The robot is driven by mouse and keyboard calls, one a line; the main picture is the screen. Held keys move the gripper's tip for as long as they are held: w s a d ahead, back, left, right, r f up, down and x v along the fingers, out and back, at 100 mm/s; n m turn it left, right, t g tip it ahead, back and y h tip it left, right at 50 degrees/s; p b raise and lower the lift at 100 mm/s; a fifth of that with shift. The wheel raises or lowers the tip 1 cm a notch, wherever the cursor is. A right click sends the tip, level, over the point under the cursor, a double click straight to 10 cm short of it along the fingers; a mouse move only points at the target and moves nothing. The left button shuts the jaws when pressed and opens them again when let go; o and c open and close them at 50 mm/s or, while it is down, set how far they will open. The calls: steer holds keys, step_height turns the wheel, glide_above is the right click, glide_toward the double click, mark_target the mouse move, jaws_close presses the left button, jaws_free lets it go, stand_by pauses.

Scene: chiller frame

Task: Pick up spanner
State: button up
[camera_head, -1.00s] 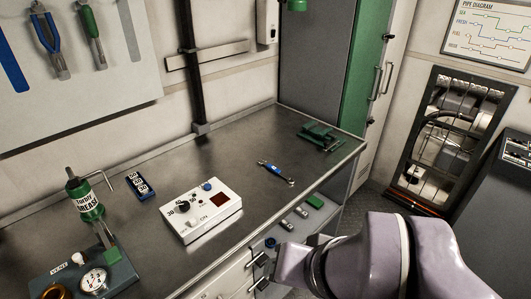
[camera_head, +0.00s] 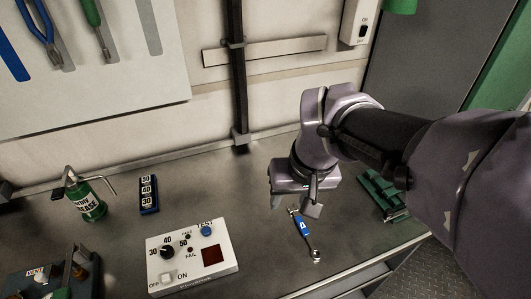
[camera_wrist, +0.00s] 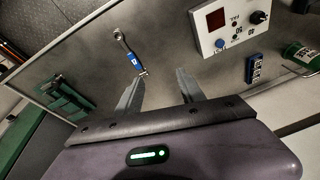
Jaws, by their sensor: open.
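The spanner (camera_head: 305,234) lies flat on the grey metal worktop, with a blue middle and silver ends. In the wrist view the spanner (camera_wrist: 131,58) lies beyond my gripper's left finger, its near end close to that fingertip. My gripper (camera_head: 298,205) is over the worktop just behind the spanner in the head view, and partly covers its far end. In the wrist view my gripper (camera_wrist: 157,78) has its two fingers apart with only bare worktop between them. I cannot tell how high it is above the worktop.
A white test box (camera_head: 190,258) with knobs stands left of the spanner. A small blue number block (camera_head: 148,195) and a green grease can (camera_head: 88,202) stand farther left. A green vice-like tool (camera_head: 380,195) is at the right. The worktop's front edge is near the spanner.

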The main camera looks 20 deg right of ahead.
steer(key=w+d+f+n+g+p, duration=0.25)
steer(key=w+d+f, duration=0.2)
steer(key=d, duration=0.35)
steer(key=b, duration=0.5)
glide_above(302, 224)
steer(key=shift+g+h, duration=0.25)
steer(key=shift+h, duration=0.05)
steer(key=f, duration=1.2)
steer(key=shift+s, duration=0.4)
steer(key=f+b, duration=0.1)
steer(key=f, duration=0.1)
steer(key=f+b, duration=0.1)
steer(key=f, duration=0.2)
steer(key=shift+w+f+b, duration=0.4)
steer(key=shift+r, duration=0.15)
jaws_close()
